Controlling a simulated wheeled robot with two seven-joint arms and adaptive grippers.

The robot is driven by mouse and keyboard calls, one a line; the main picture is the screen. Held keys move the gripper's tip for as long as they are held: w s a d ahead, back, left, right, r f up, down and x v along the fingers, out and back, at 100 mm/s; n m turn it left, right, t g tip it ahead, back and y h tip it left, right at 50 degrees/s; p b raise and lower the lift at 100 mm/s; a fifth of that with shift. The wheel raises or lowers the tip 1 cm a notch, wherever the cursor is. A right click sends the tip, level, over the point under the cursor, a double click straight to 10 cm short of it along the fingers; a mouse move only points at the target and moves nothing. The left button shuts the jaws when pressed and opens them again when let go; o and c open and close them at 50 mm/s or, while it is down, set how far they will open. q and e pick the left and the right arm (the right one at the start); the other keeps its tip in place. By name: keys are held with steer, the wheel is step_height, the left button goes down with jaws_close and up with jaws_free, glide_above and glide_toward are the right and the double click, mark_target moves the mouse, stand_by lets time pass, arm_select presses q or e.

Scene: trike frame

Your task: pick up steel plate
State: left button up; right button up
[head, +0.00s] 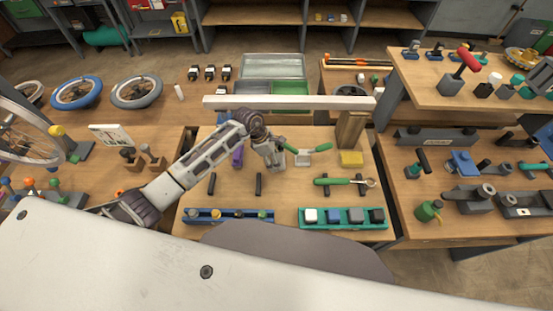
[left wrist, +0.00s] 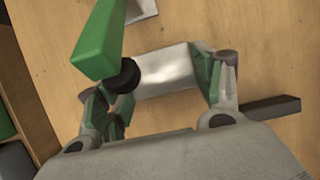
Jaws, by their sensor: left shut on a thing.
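My left gripper (head: 276,162) reaches down over the middle of the front workbench. In the left wrist view its two fingers (left wrist: 161,80) are shut on the steel plate (left wrist: 166,70), a small shiny silver piece, one finger at each end. I cannot tell whether the plate touches the wood or is lifted. My right gripper is not in view.
A green-handled tool (head: 293,147) lies close beside the gripper; its green handle (left wrist: 98,38) looms near the left finger. A blue tray (head: 229,216) and teal tray (head: 343,226) line the front edge.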

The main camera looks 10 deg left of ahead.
arm_select(q)
steer(key=shift+a+r, duration=0.15)
steer(key=shift+r, duration=0.25)
steer(key=shift+s+a+b, duration=0.1)
steer(key=shift+a+b, duration=0.35)
steer(key=shift+a, duration=0.25)
steer(key=a, duration=0.2)
steer(key=shift+s+a+b, duration=0.3)
steer(key=shift+b, duration=0.1)
step_height(320, 180, up, 14)
steer(key=b, duration=0.1)
steer(key=shift+d+b, duration=0.2)
steer(key=shift+b, duration=0.1)
steer(key=shift+f, duration=0.2)
steer(key=s+a+f+m+g+y, duration=0.2)
steer(key=a+f+m, duration=0.1)
steer(key=m, duration=0.7)
steer(key=s+a+f+m+g+y, duration=0.2)
steer(key=a+f+m+g, duration=0.1)
steer(key=m, duration=0.7)
steer(key=shift+a+f+y, duration=0.25)
steer(key=shift+f+y, duration=0.05)
steer(key=shift+f, duration=0.35)
